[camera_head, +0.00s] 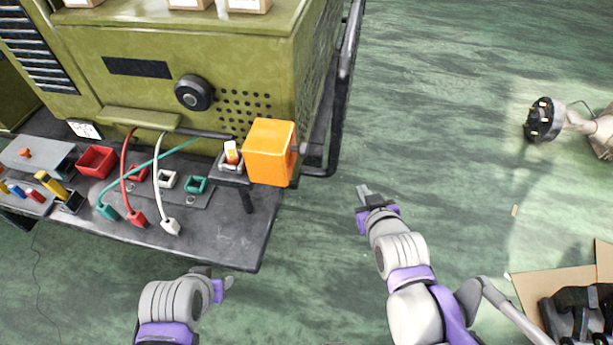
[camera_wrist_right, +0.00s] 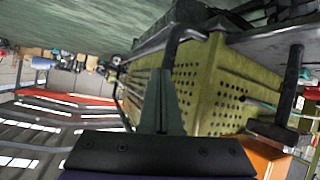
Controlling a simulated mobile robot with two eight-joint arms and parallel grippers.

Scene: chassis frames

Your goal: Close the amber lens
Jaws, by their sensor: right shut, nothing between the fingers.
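The amber lens (camera_head: 270,153) is a bright orange box-shaped cover at the right end of the dark shelf. It stands swung to the right side of a small grey base, leaving the white and orange lamp (camera_head: 231,153) exposed. Part of the lens shows at the lower right of the right wrist view (camera_wrist_right: 268,158). My right gripper (camera_head: 362,191) is shut and empty, to the right of the lens and apart from it, over the floor. Its closed fingers show in the wrist view (camera_wrist_right: 163,100). My left gripper (camera_head: 229,283) is in front of the shelf; its jaws are unclear.
The olive machine (camera_head: 220,60) stands behind the shelf, with a dark tube rail (camera_head: 345,70) along its right side. Red, white and teal cables with plugs (camera_head: 137,218) lie on the shelf (camera_head: 230,235).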

